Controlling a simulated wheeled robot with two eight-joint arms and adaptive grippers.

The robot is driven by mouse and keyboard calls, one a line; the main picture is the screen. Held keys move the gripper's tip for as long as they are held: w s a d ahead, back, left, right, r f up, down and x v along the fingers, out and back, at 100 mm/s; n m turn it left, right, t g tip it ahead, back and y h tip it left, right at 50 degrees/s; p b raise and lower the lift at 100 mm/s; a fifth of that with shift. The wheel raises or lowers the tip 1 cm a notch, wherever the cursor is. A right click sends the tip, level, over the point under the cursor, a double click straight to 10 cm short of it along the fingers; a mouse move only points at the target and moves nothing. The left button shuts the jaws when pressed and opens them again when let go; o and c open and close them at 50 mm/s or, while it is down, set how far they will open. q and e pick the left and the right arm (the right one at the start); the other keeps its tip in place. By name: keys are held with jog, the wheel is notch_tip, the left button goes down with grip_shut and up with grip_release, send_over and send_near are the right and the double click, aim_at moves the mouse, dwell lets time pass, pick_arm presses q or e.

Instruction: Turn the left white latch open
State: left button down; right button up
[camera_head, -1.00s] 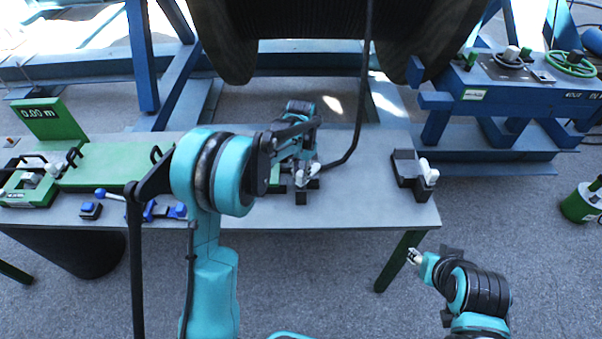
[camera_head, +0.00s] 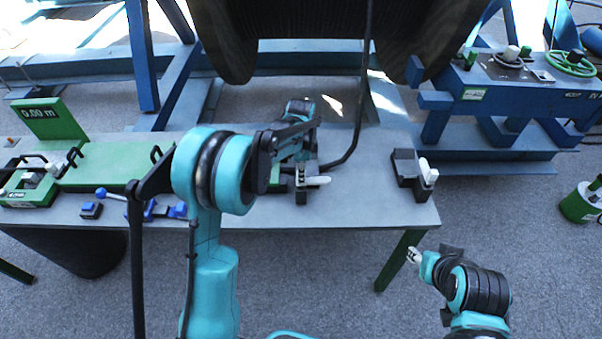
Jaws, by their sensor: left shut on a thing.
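The left white latch (camera_head: 318,181) sits on a dark block near the middle of the table's front part. Its white handle lies flat and points to the right. My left gripper (camera_head: 304,172) reaches down over it from behind and is shut on it; my own arm and the small size hide the exact contact. A second white latch (camera_head: 428,172) stands upright on a black block (camera_head: 406,168) at the table's right end. My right gripper (camera_head: 414,256) is off the table at lower right, away from both latches; its jaw opening is too small to tell.
A black cable (camera_head: 362,90) runs from the large reel (camera_head: 300,18) down to the table (camera_head: 370,204) beside the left gripper. Green equipment with a meter display (camera_head: 42,111) stands at left. The table between the two latches is clear.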

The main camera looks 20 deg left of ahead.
pick_arm(q)
jog(key=shift+m, duration=0.5)
jog(key=c, duration=1.3)
grip_release()
jog(key=shift+r, duration=0.1)
notch_tip(320, 180, up, 12)
jog(key=shift+f, duration=0.1)
